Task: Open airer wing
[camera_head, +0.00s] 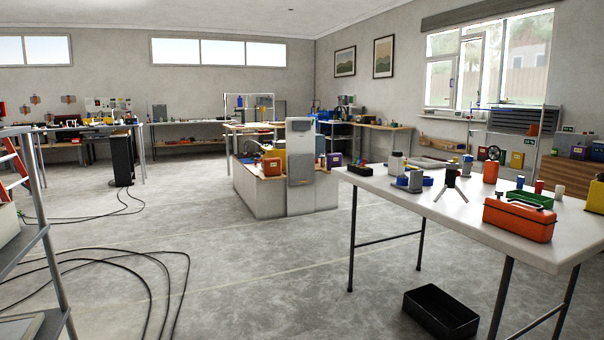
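I cannot make out a clothes airer or its wing for certain in the head view. A thin pale metal frame (545,137) stands below the window at the right, around a dark slatted panel (515,120). I cannot tell whether this frame is an airer or a rack. My gripper is not in view, so I cannot tell its state.
A white table (456,215) with tools and an orange toolbox (519,219) fills the right foreground. A black open bin (440,312) lies beneath it. A low white bench (262,197) stands mid-room. Black cables (150,262) cross the left floor. The centre floor is clear.

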